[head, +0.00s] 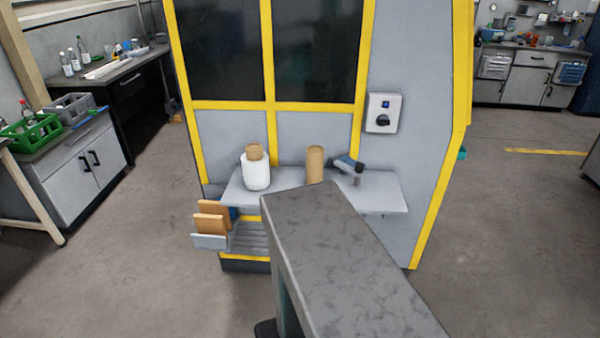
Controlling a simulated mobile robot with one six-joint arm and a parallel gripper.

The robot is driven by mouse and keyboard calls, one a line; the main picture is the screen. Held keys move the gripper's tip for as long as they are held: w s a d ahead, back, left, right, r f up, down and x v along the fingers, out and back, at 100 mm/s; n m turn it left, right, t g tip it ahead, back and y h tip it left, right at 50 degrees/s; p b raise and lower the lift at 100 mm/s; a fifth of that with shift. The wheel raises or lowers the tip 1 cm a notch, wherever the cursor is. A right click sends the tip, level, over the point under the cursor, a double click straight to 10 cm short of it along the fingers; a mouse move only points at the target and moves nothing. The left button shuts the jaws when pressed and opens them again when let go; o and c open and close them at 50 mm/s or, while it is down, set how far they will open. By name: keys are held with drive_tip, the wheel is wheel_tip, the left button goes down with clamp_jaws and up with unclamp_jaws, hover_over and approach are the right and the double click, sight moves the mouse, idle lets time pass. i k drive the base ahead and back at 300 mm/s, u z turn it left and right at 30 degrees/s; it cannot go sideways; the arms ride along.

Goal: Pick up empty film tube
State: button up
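A plain brown cardboard tube (315,166) stands upright on the grey shelf (388,192) at the front of the yellow-framed machine. Its lower end is partly hidden by a grey slab in front. To its left, a white film roll (256,173) stands on the same shelf, with a brown core (254,152) sticking out of its top. The tube and the roll stand apart. My gripper is not in view.
A long grey speckled slab (340,265) fills the near middle, in front of the shelf. A small dark grey and blue device (350,165) is right of the tube. A rack (212,241) with brown boards hangs lower left. Floor is clear at both sides.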

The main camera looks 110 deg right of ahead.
sight(314, 152)
drive_tip(key=u, duration=0.35)
drive_tip(key=k, duration=2.05)
drive_tip(key=z, duration=0.75)
drive_tip(key=k, duration=0.95)
drive_tip(key=u, duration=0.1)
